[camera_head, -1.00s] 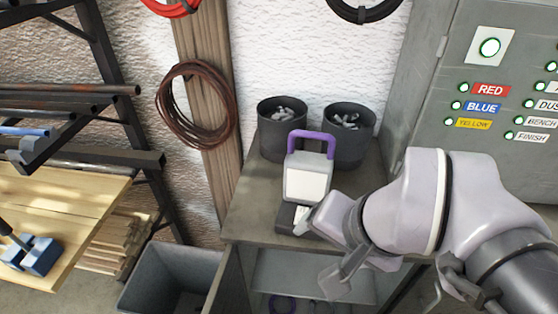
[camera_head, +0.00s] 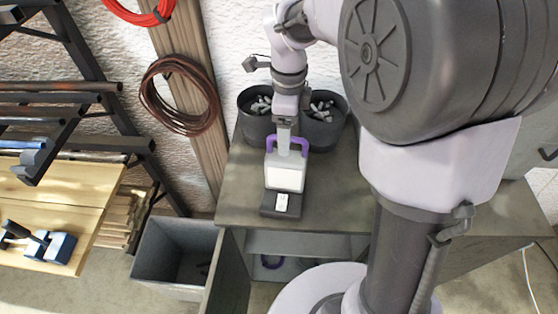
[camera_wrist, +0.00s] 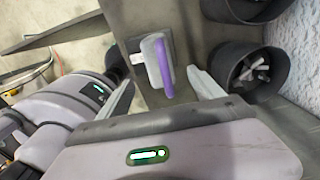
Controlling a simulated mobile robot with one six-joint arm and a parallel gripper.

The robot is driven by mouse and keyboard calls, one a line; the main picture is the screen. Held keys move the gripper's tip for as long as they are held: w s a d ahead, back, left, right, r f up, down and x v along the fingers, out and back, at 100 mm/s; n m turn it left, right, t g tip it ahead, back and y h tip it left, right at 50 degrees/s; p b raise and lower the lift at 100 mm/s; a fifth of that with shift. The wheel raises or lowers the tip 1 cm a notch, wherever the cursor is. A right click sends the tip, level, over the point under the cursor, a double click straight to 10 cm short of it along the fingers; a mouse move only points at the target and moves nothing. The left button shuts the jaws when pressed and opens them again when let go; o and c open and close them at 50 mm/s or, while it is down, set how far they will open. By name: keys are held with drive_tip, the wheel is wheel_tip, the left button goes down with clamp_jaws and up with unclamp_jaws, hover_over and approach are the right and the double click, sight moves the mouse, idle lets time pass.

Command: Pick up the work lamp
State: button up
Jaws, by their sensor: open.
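The work lamp (camera_head: 285,177) stands upright on the cabinet top (camera_head: 239,190). It has a white square face, a grey housing, a purple handle on top and a dark base. In the wrist view the lamp (camera_wrist: 152,62) shows from above, with its purple handle (camera_wrist: 164,68) between and beyond my open fingers. My gripper (camera_wrist: 163,88) is open and empty. In the head view my gripper (camera_head: 286,143) points down at the handle from above, and its fingertips are hard to make out. I cannot tell whether they touch the handle.
Two dark buckets with grey pieces, a left one (camera_head: 256,125) and a right one (camera_head: 325,135), stand right behind the lamp against the wall. A grey bin (camera_head: 165,262) is on the floor at left. The cabinet top left of the lamp is clear.

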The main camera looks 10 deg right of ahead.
sight(286, 158)
drive_tip(key=f, duration=0.5)
drive_tip(key=f+b, duration=0.1)
drive_tip(key=f, duration=0.3)
drive_tip(key=shift+s+f, duration=0.2)
drive_tip(key=shift+f, duration=0.15)
drive_tip(key=shift+w+f, duration=0.1)
drive_tip(key=shift+f, duration=0.2)
drive_tip(key=shift+c, duration=1)
drive_tip(key=shift+r, duration=0.1)
clamp_jaws()
